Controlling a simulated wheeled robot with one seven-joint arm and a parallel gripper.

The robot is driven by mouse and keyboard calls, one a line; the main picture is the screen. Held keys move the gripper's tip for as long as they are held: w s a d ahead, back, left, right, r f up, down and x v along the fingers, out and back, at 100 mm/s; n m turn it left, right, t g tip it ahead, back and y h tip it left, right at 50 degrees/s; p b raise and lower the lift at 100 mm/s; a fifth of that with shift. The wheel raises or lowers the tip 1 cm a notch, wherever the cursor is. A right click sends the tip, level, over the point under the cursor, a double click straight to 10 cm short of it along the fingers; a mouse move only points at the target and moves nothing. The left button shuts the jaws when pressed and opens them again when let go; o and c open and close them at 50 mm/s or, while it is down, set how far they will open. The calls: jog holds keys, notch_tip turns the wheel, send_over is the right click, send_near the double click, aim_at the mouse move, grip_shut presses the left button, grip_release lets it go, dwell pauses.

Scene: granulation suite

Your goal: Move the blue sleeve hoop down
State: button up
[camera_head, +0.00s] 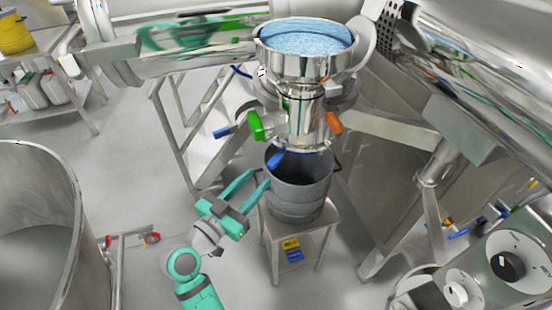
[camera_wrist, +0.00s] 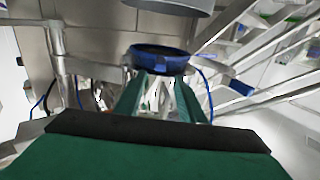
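The blue sleeve hoop (camera_wrist: 160,51) is a dark blue ring with a small tab on its near side, seen in the wrist view below a grey cylindrical bottom. In the head view a blue piece (camera_head: 276,158), which looks like part of it, shows under the steel outlet and at the bucket's rim; the rest is hidden. My gripper (camera_head: 262,176) is at the left of the bucket, with its two green fingers apart and pointing toward the blue piece. In the wrist view its fingertips (camera_wrist: 160,80) lie just below the hoop's near edge, with a gap between them. I cannot tell whether they touch it.
A grey bucket (camera_head: 298,185) stands on a small steel stand (camera_head: 317,228) below the outlet. Above is a steel hopper (camera_head: 305,62) of blue granules, with green (camera_head: 255,125) and orange (camera_head: 334,123) handles.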

aim_at(279, 156)
jog(key=x, duration=1)
jog(key=shift+w+d, duration=0.15)
jog(key=shift+w, duration=0.05)
grip_shut()
